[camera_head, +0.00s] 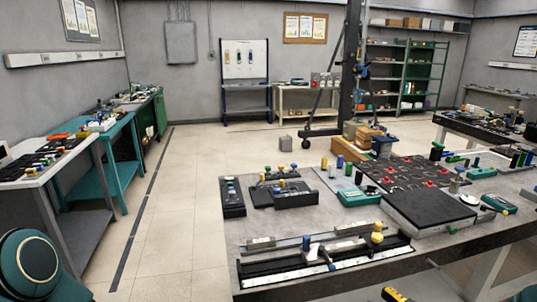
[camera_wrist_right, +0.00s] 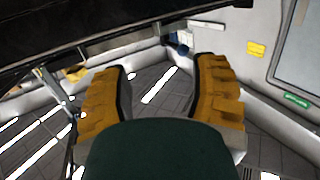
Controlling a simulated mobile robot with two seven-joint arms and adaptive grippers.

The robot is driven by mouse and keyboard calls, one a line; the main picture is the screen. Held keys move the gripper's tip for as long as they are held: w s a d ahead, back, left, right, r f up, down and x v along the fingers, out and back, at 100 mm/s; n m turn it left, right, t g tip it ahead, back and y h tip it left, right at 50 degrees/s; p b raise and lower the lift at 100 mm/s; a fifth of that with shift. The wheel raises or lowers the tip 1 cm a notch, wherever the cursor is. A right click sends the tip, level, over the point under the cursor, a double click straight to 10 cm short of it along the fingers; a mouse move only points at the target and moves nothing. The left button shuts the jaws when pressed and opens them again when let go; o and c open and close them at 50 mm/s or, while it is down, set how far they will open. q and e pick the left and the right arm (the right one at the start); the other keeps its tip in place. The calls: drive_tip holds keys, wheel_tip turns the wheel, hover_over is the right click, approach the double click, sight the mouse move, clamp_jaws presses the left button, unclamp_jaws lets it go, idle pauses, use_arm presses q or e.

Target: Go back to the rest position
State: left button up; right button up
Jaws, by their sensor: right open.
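My right gripper (camera_wrist_right: 160,70) shows in the right wrist view with its two yellow fingers wide apart. Nothing is between them; I see a dark floor with bright stripes beyond. In the head view a small yellow and black piece (camera_head: 396,295) shows at the bottom edge, below the table's front edge; it looks like part of my right gripper. My left gripper is not in view. Only a dark green rounded arm part of mine shows at the lower left of the head view.
A grey worktable (camera_head: 450,243) with coil parts, a black panel and a rail fixture (camera_head: 325,262) stands ahead to the right. A dark slab edge (camera_wrist_right: 100,25) crosses above the right fingers. Benches (camera_head: 85,147) line the left wall. Open floor (camera_head: 185,200) lies between.

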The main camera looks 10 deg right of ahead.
drive_tip(key=a+f+m+g+h, duration=0.1)
drive_tip(key=a+f+m+g, duration=0.2)
drive_tip(key=a, duration=0.5)
drive_tip(key=a+f+m+g+h, duration=0.1)
drive_tip(key=a+f+g+h, duration=0.1)
drive_tip(key=a+f, duration=0.45)
drive_tip(key=s+a+f+m+g+h, duration=0.1)
drive_tip(key=s+a+f+m+g, duration=0.1)
drive_tip(key=s+a+g, duration=0.6)
drive_tip(key=s+a+f, duration=0.1)
drive_tip(key=s+a, duration=0.4)
drive_tip(key=s, duration=0.2)
drive_tip(key=shift+f+m, duration=0.15)
drive_tip(key=shift+m, duration=0.15)
